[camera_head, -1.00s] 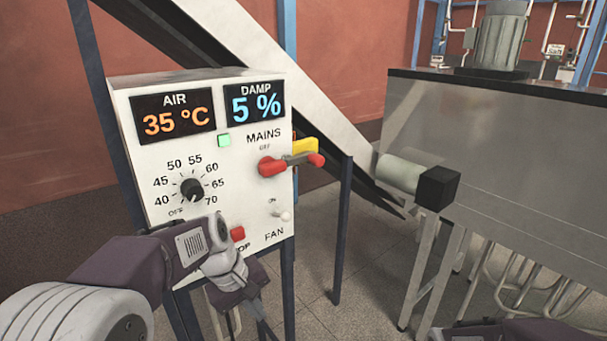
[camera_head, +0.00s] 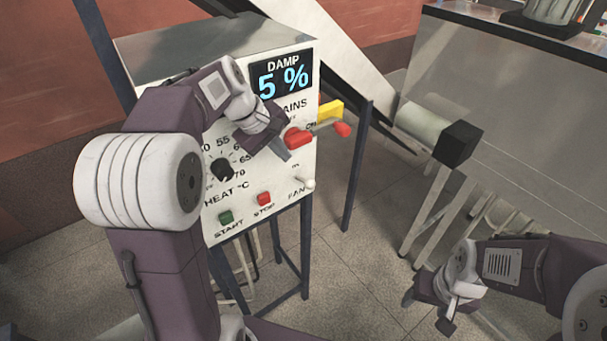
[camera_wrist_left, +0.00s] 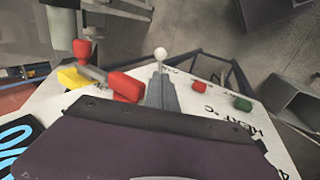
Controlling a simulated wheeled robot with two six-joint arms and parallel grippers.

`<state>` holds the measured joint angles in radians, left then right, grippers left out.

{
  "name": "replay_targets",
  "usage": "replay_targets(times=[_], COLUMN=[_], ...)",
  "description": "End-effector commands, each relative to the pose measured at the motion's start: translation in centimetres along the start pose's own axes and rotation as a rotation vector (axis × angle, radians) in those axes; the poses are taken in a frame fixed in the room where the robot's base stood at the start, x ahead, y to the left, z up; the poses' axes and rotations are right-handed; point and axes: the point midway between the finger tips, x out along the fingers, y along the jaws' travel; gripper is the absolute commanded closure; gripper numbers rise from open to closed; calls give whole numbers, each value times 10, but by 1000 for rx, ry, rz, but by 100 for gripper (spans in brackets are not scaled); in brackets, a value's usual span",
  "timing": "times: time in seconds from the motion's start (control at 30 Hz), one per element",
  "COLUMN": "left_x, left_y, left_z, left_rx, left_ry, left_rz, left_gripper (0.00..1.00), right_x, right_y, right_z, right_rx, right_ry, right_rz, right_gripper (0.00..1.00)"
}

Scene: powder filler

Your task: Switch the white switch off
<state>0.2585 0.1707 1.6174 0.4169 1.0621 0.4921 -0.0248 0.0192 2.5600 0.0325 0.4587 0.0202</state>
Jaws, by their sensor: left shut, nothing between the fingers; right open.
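The white switch (camera_head: 308,185) is a small round-tipped lever on the right of the control box front (camera_head: 222,232), by the FAN label. Whether it is tipped up or down is hard to tell. It also shows in the left wrist view (camera_wrist_left: 160,53), just beyond my fingertips. My left gripper (camera_head: 285,154) is shut and empty, in front of the panel, above and left of the switch in the head view. The closed fingers (camera_wrist_left: 160,76) point toward the knob; I cannot tell if they touch. My right gripper (camera_head: 446,312) is open and empty, low at the right.
The red-handled MAINS lever (camera_head: 298,138) with a yellow part (camera_head: 331,109) sits just above the switch. The heat dial (camera_head: 222,169), green START button (camera_head: 226,217) and red STOP button (camera_head: 264,198) are to the left. A metal machine (camera_head: 520,120) stands at the right.

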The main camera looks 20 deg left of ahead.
Motion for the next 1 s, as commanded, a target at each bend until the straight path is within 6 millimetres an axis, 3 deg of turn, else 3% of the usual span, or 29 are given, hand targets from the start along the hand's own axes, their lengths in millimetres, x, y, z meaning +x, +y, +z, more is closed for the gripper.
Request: replay_targets(times=[0.6, 0.8, 1.0], left_x=[117, 134, 136], left_y=[0, 0, 0], left_z=[2, 1, 1], left_rx=[0, 0, 1], left_ry=[-4, -2, -1], left_rz=[-4, -2, -1], left_gripper=[100, 100, 100], right_x=[-28, -32, -31], right_y=[-1, -1, -1], right_z=[-3, -3, -3], right_rx=[0, 0, 0], right_ry=[0, 0, 0], right_rz=[0, 0, 0], right_gripper=[38, 38, 38])
